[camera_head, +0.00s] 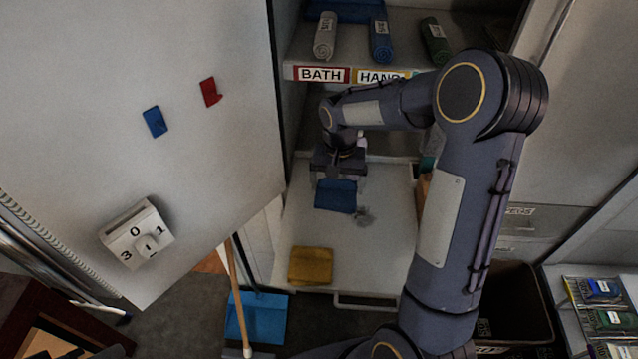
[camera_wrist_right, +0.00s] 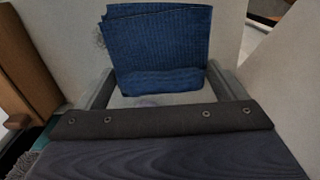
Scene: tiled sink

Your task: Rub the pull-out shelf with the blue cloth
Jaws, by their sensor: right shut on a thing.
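The white pull-out shelf (camera_head: 385,262) is extended from the cabinet at the centre of the head view. My right gripper (camera_head: 338,180) reaches down over its back part and is shut on the blue cloth (camera_head: 335,197). The cloth also fills the top middle of the wrist view (camera_wrist_right: 160,45), folded, with its lower edge between the fingers. It is at the shelf surface; whether its whole underside touches cannot be told. A grey smudge (camera_head: 365,216) lies on the shelf just right of the cloth. My left gripper is not in view.
A folded yellow cloth (camera_head: 310,266) lies on the shelf's front left. A wooden handle (camera_head: 234,285) and blue dustpan (camera_head: 258,318) are at the lower left. A dark bin (camera_head: 517,300) stands right of the shelf.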

